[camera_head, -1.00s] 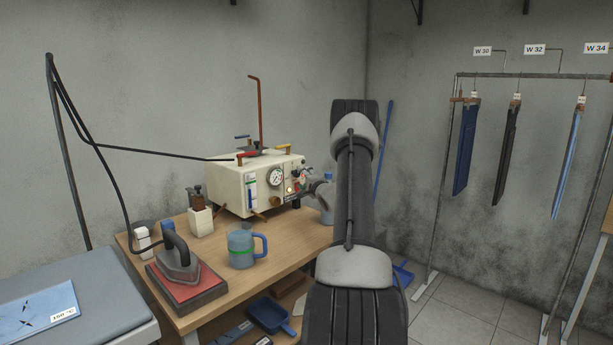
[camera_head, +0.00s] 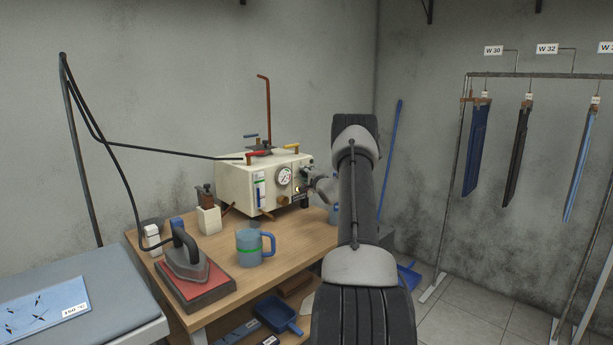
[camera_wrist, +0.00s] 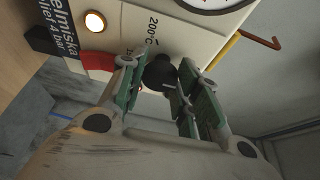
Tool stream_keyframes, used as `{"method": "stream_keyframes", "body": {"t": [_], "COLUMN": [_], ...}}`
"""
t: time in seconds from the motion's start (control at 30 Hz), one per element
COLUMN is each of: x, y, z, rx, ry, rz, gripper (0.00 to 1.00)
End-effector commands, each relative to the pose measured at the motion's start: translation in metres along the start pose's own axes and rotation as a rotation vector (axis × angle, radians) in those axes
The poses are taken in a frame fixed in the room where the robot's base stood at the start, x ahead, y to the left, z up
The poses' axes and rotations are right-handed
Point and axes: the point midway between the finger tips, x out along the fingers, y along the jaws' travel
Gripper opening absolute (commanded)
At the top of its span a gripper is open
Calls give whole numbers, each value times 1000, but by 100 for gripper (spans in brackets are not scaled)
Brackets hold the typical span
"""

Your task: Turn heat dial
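The heat dial (camera_wrist: 160,72) is a small black knob on the cream front panel of the pneumatic machine (camera_head: 234,183), beside a "200°C" marking in the wrist view. My gripper (camera_wrist: 158,78) has its two green-padded fingers on either side of the knob, partly spread, with the knob between the tips. Whether the pads touch it is hard to tell. In the head view my gripper (camera_head: 322,187) is at the panel's right end, and it and my arm hide the dial there.
A lit round lamp (camera_wrist: 95,21) and a red part (camera_wrist: 97,61) lie close to the fingers. A gauge (camera_head: 285,176) is further left on the panel. A blue mug (camera_head: 249,247) and an iron (camera_head: 187,260) stand on the wooden table (camera_head: 297,243).

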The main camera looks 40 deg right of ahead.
Motion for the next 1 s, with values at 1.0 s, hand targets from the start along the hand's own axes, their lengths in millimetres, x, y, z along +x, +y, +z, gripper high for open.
{"method": "stream_keyframes", "body": {"t": [1.0], "x": [1], "y": [-3], "z": [-2], "rx": [549], "ry": [1], "rz": [230], "gripper": [8]}}
